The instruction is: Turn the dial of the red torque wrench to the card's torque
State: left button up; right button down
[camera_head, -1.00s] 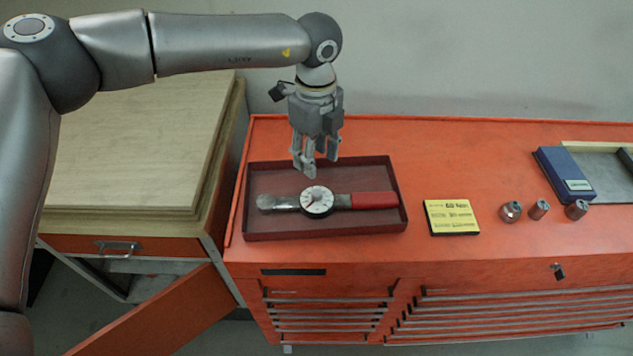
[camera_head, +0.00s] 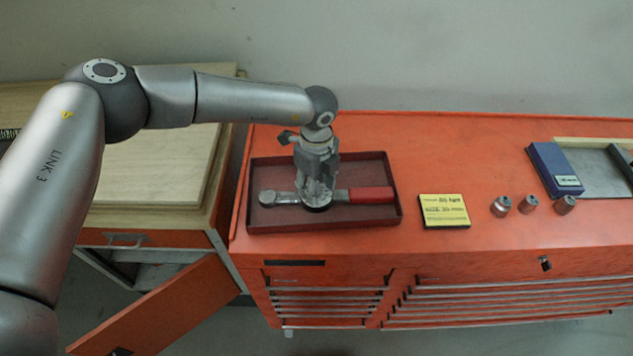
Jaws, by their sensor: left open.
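The torque wrench with a red handle (camera_head: 371,195) lies in a dark red tray (camera_head: 392,219) on the orange cabinet top. Its silver head end (camera_head: 268,198) points left. My left gripper (camera_head: 317,198) is open and points down right over the round dial, with its fingers at the dial. The gripper hides most of the dial, so its reading cannot be seen. I cannot tell whether the fingers touch it. The yellow card (camera_head: 444,211) lies right of the tray; its print is too small to read. My right gripper is not in view.
Several metal sockets (camera_head: 501,206) stand right of the card. A blue box (camera_head: 553,170) and a grey tray (camera_head: 598,172) are at the far right. A wooden-topped cabinet (camera_head: 155,180) with an open orange door (camera_head: 160,305) stands at left. The cabinet top behind the card is clear.

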pick_arm(q)
grip_shut()
